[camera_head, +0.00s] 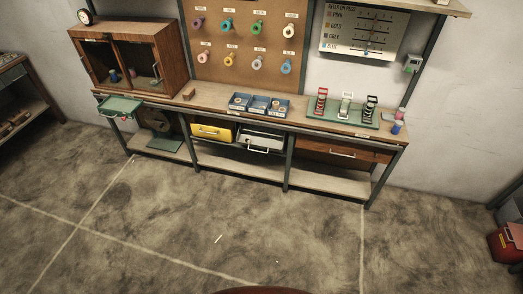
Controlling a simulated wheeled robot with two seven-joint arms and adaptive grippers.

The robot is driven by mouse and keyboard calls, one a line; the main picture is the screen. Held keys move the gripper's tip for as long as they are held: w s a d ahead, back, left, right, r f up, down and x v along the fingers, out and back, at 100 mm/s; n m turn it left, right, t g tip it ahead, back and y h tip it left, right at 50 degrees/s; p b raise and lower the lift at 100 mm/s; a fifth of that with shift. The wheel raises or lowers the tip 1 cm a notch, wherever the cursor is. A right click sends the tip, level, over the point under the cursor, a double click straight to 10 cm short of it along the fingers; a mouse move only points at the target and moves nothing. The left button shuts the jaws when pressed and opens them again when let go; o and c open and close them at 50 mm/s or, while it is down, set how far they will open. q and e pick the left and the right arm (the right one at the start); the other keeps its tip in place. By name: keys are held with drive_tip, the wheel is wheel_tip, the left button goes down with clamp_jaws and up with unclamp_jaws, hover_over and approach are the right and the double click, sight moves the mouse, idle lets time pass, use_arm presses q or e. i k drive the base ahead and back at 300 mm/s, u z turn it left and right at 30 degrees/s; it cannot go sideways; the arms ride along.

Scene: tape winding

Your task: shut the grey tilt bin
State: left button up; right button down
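The grey tilt bin (262,138) hangs under the workbench top, right of the yellow bin (212,131). Its front is tipped outward, so its open top and part of the inside show, and a pale handle (257,149) is on its front. What lies in it is too small to tell. The yellow bin beside it looks shut. Neither of my grippers is in view.
The workbench (215,104) stands against the wall, with blue trays (259,105) and a green stand (341,112) on top. A wooden drawer (345,151) is right of the bins. A green tray (119,105) juts out at left. The floor (210,220) in front is mostly clear.

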sight(263, 138)
drive_tip(key=z, duration=0.15)
drive_tip(key=i, duration=1.9)
drive_tip(key=z, duration=0.3)
